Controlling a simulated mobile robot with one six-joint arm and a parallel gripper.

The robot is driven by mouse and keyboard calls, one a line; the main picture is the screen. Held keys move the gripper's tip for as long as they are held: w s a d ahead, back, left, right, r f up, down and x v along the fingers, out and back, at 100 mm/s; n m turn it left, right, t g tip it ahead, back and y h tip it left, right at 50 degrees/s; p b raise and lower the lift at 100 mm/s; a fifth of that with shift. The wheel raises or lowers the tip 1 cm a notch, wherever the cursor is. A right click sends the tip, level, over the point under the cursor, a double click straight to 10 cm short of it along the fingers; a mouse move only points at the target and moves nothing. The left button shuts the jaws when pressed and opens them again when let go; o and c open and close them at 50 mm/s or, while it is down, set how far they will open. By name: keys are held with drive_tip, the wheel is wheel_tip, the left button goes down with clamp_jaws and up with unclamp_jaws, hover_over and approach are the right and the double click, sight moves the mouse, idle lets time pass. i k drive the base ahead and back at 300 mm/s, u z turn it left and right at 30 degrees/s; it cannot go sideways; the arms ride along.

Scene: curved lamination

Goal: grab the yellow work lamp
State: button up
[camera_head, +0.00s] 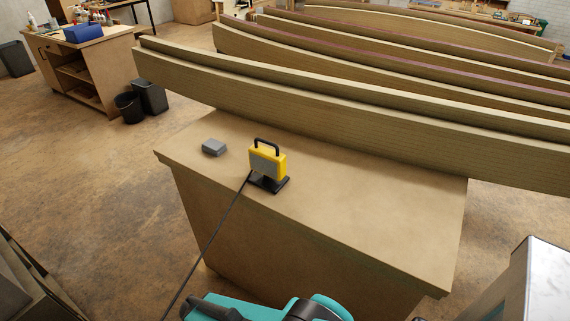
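The yellow work lamp (267,161) stands upright on the near part of a brown wooden workbench top (360,205). It has a grey front panel, a black handle on top and a black base. A black cable runs from it over the bench's near edge and down to the lower left. Teal and black parts of my own arm show at the bottom edge, below and apart from the lamp. My gripper's fingers cannot be made out, so its opening is not shown.
A small grey block (214,147) lies left of the lamp. Long curved laminated beams (330,115) cross behind it over the bench's far side. The bench top right of the lamp is clear. Black bins (149,96) and a wooden cabinet (95,60) stand at the back left.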

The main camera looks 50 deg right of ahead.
sight(269, 165)
drive_tip(key=u, duration=1)
drive_tip(key=k, duration=0.1)
drive_tip(key=z, duration=2.5)
drive_tip(key=k, duration=0.95)
drive_tip(key=u, duration=0.15)
drive_tip(key=i, duration=0.95)
drive_tip(key=z, duration=0.05)
